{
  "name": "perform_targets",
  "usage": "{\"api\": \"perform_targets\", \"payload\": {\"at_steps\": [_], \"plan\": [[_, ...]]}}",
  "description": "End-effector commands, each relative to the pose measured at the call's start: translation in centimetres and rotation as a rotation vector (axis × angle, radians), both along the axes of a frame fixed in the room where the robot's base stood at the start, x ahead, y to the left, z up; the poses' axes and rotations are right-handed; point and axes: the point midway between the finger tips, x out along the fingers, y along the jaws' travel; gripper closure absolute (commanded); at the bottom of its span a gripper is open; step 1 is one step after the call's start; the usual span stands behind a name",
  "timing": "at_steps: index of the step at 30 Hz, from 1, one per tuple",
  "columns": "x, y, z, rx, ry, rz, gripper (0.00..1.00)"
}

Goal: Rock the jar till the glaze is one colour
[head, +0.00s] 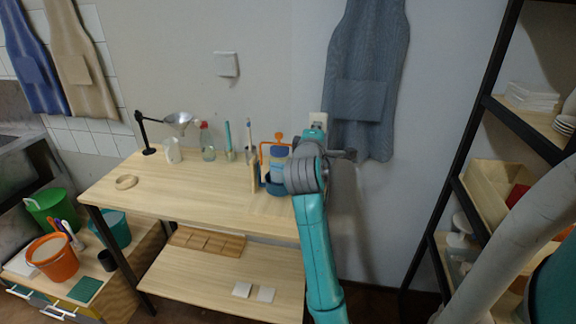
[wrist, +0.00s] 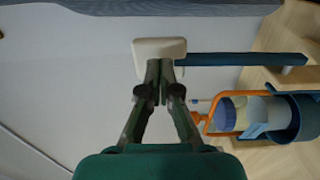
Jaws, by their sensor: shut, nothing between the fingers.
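The jar (wrist: 265,108) shows in the wrist view with a blue end (wrist: 225,113), a narrow cream band and a pale grey-blue part. I cannot tell whether these bands are the glaze. It sits in a blue round holder (wrist: 306,118) with an orange handle (wrist: 203,118) beside it. In the head view the jar (head: 280,155) stands at the bench's right end, partly covered by my arm. My gripper (wrist: 160,63) is shut and empty, apart from the jar. Its tips point toward a white wall plate (wrist: 160,47).
A blue bar (wrist: 240,59) runs near the plate in the wrist view. A grey apron (head: 362,75) hangs behind my arm. The bench's front middle is clear.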

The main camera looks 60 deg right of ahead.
Motion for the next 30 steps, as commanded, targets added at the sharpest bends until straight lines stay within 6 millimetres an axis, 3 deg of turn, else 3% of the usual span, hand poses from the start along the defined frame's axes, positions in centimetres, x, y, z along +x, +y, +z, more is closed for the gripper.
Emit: {"api": "perform_targets", "payload": {"at_steps": [7,19,30], "plan": [[0.2,-0.4,0.0,0.000,0.000,-0.001,1.00],[1.6,-3.7,-0.2,0.000,0.000,0.000,1.00],[1.7,-4.0,-0.3,0.000,0.000,0.000,1.00]]}}
